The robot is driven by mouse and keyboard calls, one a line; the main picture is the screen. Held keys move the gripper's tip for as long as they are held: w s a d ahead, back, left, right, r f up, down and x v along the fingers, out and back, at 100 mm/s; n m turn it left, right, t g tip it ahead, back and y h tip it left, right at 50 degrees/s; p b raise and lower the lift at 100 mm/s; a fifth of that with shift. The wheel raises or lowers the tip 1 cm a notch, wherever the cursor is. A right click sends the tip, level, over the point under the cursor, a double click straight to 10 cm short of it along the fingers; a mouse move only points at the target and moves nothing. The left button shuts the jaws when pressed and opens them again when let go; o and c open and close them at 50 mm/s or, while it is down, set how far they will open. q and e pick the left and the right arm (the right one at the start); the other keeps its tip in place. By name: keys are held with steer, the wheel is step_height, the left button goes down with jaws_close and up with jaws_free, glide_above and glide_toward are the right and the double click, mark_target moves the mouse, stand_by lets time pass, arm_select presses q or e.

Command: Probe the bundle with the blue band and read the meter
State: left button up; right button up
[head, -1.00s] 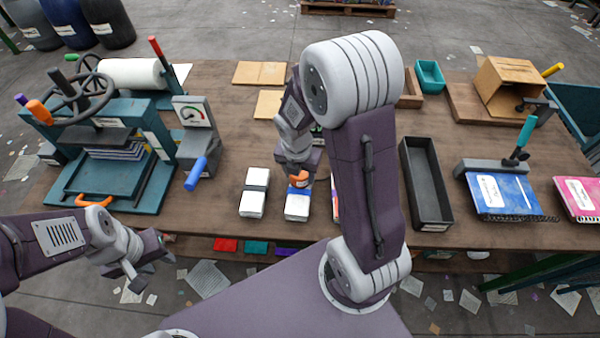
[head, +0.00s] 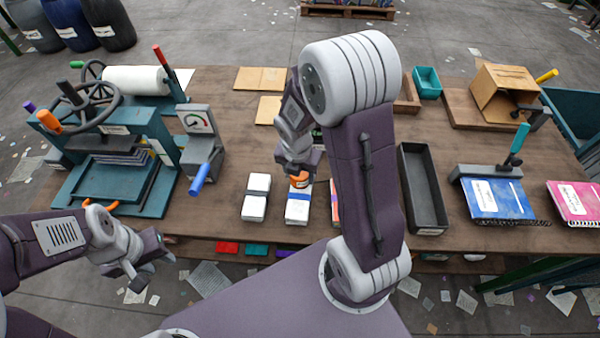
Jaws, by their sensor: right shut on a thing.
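The bundle with the blue band (head: 297,208) lies on the table, a white stack near the front edge. My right gripper (head: 300,177) is just above its far end, shut on a small orange-handled probe (head: 299,182). The probe's tip is too small to tell whether it touches the bundle. My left gripper (head: 140,274) is open and empty, in front of the table at the left.
A dark-banded bundle (head: 256,197) lies to the left; another (head: 335,205) is mostly hidden by my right arm. A green press (head: 110,170) stands far left. A black tray (head: 424,190) and blue notebook (head: 497,199) are to the right.

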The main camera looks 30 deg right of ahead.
steer(key=shift+r+p, duration=2.75)
steer(key=shift+f, duration=0.1)
